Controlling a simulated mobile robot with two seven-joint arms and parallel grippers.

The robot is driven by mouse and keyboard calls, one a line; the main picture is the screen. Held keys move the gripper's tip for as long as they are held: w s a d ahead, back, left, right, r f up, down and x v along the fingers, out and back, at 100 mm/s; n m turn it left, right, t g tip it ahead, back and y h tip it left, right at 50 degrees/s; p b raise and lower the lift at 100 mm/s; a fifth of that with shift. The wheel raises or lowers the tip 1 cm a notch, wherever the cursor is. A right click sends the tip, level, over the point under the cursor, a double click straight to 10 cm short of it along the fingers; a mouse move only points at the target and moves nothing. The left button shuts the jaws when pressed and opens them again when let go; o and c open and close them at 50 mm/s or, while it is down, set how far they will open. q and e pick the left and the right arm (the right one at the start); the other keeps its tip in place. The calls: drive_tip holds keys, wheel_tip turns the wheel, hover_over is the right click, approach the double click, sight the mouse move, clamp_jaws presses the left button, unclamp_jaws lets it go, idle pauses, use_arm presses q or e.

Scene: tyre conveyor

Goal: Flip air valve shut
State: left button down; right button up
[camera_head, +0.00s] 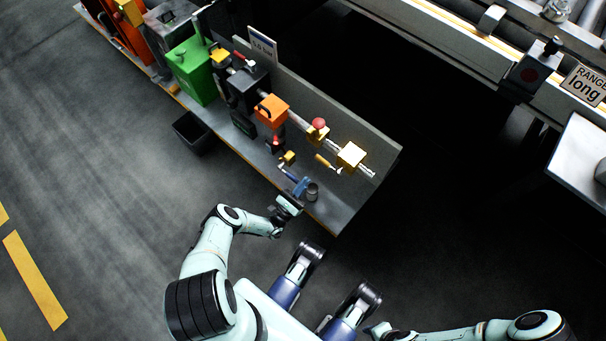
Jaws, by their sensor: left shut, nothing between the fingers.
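A silvery pipe (334,144) runs along the back of the workbench.
A black bin (193,132) stands on the floor. A conveyor (450,40) runs at the upper right.

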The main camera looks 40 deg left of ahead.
use_arm(q)
drive_tip(key=x, duration=0.7)
use_arm(e)
drive_tip(key=shift+s+f, duration=0.15)
drive_tip(key=shift+s, duration=0.15)
